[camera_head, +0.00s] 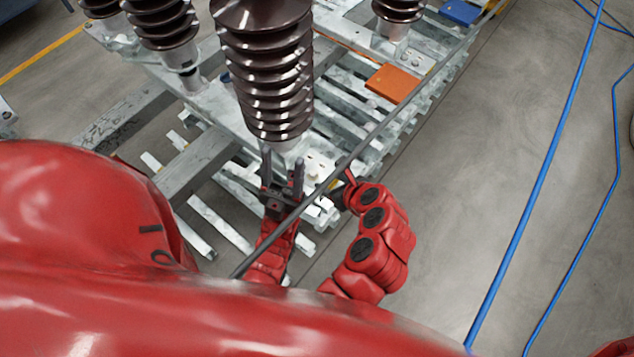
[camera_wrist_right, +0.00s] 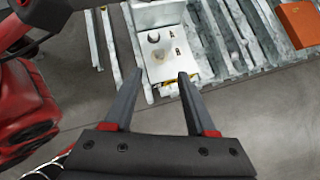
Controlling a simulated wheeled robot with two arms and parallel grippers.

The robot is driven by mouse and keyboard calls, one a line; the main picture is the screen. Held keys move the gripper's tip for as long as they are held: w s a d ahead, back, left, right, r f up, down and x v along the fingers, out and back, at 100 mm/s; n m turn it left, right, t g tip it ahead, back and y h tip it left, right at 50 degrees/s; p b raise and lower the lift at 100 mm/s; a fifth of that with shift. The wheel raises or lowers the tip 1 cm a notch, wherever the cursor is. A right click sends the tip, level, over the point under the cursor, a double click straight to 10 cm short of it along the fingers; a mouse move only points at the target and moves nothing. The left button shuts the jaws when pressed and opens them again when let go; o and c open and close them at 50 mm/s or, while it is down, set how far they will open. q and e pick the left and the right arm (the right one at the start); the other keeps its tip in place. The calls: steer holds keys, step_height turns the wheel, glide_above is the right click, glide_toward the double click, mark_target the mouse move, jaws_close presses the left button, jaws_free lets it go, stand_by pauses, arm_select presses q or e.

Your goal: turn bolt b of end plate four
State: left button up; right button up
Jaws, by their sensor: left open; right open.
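A pale metal end plate (camera_wrist_right: 163,70) shows in the right wrist view, with one bolt (camera_wrist_right: 153,37) near its back edge and a second round bolt or hole (camera_wrist_right: 158,57) closer to me. Small dark marks beside them are too small to read. My right gripper (camera_wrist_right: 160,76) is open and empty, its fingertips on either side of the plate's near part; contact cannot be told. In the head view, the plate (camera_head: 316,170) is partly hidden. My left gripper (camera_head: 283,162) is open, its fingers pointing up in front of the large brown insulator's base.
The ribbed brown insulator (camera_head: 265,70) rises from the grey metal frame (camera_head: 215,107), with others behind. An orange block (camera_head: 393,84) lies on the slats. A dark rod (camera_head: 370,137) crosses the view diagonally. Blue cables (camera_head: 535,190) run over open floor at right.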

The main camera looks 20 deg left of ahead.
steer(key=b+x, duration=0.7)
steer(key=b, duration=0.2)
steer(key=shift+s+d+f, duration=0.1)
steer(key=shift+f, duration=0.1)
steer(key=shift+w+a+p, duration=0.2)
steer(key=shift+a+p, duration=0.05)
steer(key=shift+p, duration=0.2)
steer(key=shift+x, duration=0.85)
steer(key=shift+c, duration=0.2)
jaws_close()
